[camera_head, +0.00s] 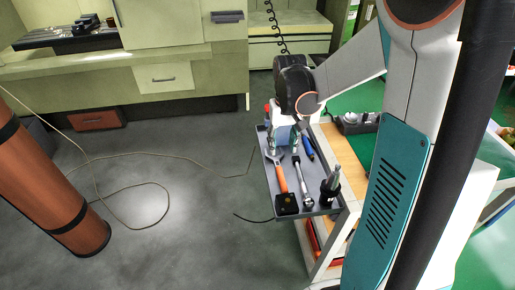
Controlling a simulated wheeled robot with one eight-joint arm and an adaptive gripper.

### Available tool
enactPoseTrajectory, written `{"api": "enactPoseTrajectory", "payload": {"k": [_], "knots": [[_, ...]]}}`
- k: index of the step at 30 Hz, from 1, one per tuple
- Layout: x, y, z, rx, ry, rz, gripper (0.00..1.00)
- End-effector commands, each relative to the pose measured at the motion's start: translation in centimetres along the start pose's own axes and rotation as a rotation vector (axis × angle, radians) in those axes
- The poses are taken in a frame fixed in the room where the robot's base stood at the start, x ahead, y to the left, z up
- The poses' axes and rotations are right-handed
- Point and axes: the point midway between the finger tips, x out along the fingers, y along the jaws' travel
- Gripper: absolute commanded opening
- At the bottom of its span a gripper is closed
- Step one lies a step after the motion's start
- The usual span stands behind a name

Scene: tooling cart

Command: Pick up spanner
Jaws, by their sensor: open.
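A grey tool tray (263,166) on the side of a cart holds several hand tools. An orange-handled tool with a silver head (280,178) lies lengthwise on its left part and looks like an adjustable spanner. To its right lies a long silver tool (302,184), perhaps a ratchet or another spanner; I cannot tell which. My gripper (283,148) is open and points down over the far part of the tray, close above the head of the orange-handled tool. Its fingers partly hide the tools' far ends. Contact cannot be made out.
A blue-handled tool (308,147) lies at the tray's right side. A black holder with upright bits (330,188) and a black block (287,204) sit at the near end. The cart's wooden top (342,153) is to the right. A cable (150,205) lies on the floor.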

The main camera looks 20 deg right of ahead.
Motion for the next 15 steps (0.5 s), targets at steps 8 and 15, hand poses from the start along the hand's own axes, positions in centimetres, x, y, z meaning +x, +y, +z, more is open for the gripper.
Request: {"api": "enactPoseTrajectory", "payload": {"k": [8,15], "knots": [[3.1,1.3,-1.1,0.005,-0.013,0.000,0.43],[7.6,1.3,-1.0,0.004,-0.013,0.000,0.43]]}}
